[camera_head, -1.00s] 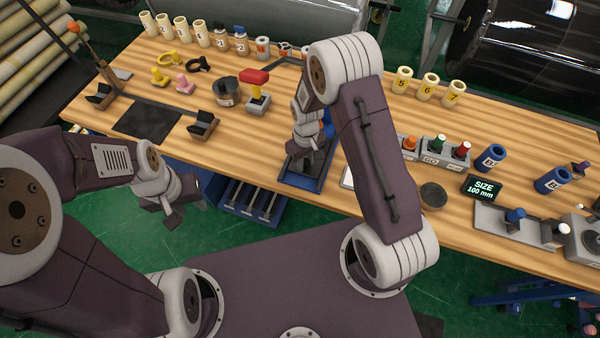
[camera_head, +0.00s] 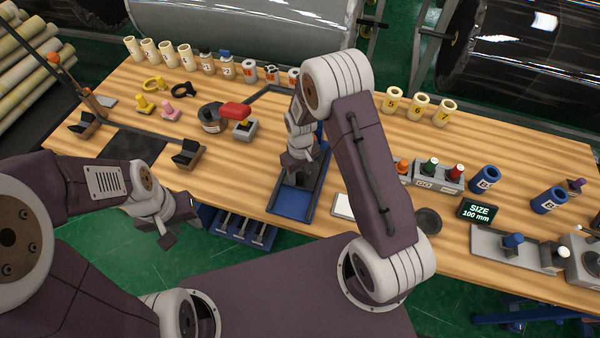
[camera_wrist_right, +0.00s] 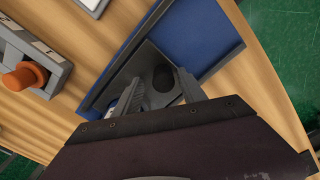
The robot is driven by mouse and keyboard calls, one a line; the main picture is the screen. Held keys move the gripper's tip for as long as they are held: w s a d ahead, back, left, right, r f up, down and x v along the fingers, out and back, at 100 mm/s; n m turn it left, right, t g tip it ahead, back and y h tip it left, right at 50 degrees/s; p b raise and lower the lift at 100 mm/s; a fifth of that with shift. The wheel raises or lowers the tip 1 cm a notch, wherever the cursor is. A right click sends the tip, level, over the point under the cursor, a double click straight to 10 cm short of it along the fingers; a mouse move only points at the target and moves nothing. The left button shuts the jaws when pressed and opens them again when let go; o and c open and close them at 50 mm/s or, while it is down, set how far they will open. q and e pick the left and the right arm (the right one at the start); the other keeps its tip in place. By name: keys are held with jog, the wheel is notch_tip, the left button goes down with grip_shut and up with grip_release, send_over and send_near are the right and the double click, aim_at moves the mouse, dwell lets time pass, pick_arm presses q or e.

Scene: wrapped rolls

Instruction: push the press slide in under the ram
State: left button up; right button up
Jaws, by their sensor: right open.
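The press has a blue base (camera_head: 290,203) with raised rails, near the table's front edge. Its upper part, ram included, is mostly hidden behind my right arm in the head view. My right gripper (camera_head: 300,182) is low over the base, fingers apart. In the right wrist view its fingers (camera_wrist_right: 160,90) stand on either side of a grey piece with a dark round spot, which looks like the press slide (camera_wrist_right: 163,77). I cannot tell whether they touch it. My left gripper (camera_head: 175,222) hangs off the table's front edge, away from the press; its opening is unclear.
A grey box with coloured buttons (camera_head: 438,175) and a size display (camera_head: 480,210) stand right of the press. A white pad (camera_head: 343,205) lies beside its base. A red-handled tool (camera_head: 238,112) and a dark round pot (camera_head: 211,117) stand to the left.

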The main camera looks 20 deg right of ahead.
notch_tip(320, 180, up, 9)
jog(key=shift+r+b, duration=0.1)
jog(key=shift+b, duration=0.5)
jog(key=s+d+r+m, duration=0.1)
jog(key=s+m, duration=0.1)
jog(key=s, duration=0.5)
jog(key=s+d+r+m+t, duration=0.1)
jog(key=s+d+r+m, duration=0.1)
jog(key=s, duration=0.5)
jog(key=shift+d+m+b, duration=0.15)
jog(key=shift+m+b, duration=0.15)
jog(key=shift+b, duration=0.1)
jog(key=shift+s, duration=0.15)
